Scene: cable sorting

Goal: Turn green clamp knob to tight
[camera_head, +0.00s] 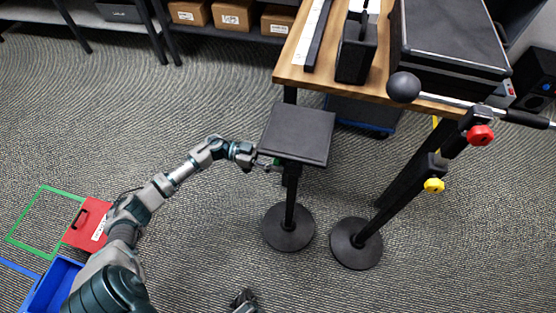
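A small bit of green, the green clamp knob (279,162), shows just under the left edge of the dark square platform on a black stand (299,132). The platform hides most of the knob and its clamp. My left gripper (266,162) reaches in from the left with its fingertips at the knob. Whether the fingers are closed on it or only beside it is too small to tell. Part of my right gripper (244,299) shows low at the bottom edge, away from the stand, and its fingers are not clear.
A second black stand (356,244) with red (480,136) and yellow (434,186) knobs stands to the right. A wooden table (286,74) with black cases is behind. A red box (88,222) and blue bin (52,287) lie at left. The carpet between is clear.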

